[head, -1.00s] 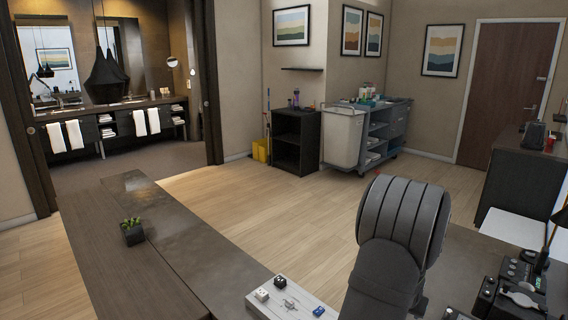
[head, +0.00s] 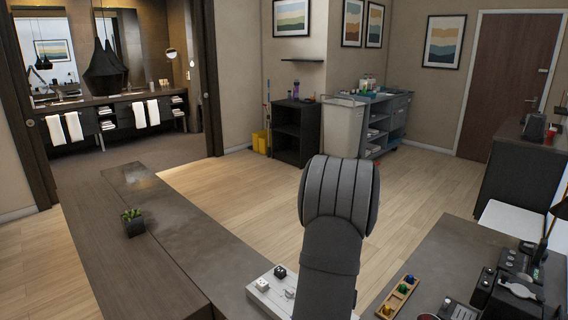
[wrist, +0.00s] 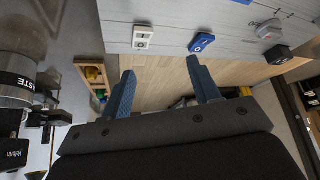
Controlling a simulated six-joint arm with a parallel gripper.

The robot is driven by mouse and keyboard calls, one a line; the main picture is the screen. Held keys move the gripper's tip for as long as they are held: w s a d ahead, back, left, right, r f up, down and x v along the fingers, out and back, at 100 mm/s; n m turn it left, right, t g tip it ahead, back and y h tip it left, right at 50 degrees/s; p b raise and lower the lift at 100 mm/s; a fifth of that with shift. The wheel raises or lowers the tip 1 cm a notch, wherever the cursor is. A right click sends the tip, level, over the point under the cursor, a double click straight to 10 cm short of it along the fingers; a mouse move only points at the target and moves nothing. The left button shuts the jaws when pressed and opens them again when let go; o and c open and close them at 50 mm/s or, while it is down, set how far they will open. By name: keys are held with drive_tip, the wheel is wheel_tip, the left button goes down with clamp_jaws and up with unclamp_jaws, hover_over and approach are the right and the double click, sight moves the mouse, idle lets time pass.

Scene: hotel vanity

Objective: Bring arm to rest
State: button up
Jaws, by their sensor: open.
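My gripper (wrist: 159,68) shows in the wrist view, its two blue fingers well apart with nothing between them. Wood-toned floor shows behind the gap. In the head view my dark grey arm stands up at the lower middle, and the gripper itself is hidden there. A white board (head: 262,286) with small switches lies on the counter just left of my arm, and the arm covers its right part. In the wrist view this board (wrist: 170,38) is beyond the fingertips, with a white switch (wrist: 142,38) and a blue switch (wrist: 201,42) on it.
A wooden tray (head: 387,310) with small coloured pieces lies right of my arm. Black devices (head: 490,285) and a lamp (head: 548,225) crowd the right side. A small potted plant (head: 132,224) stands on the left counter, which is otherwise clear.

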drive_tip(key=a, duration=0.3)
drive_tip(key=s+a+f+n, duration=0.1)
drive_tip(key=a, duration=0.3)
drive_tip(key=s+a+f+n+y, duration=0.1)
drive_tip(key=a, duration=0.3)
drive_tip(key=shift+a, duration=0.15)
drive_tip(key=shift+r, duration=0.1)
idle(1.7)
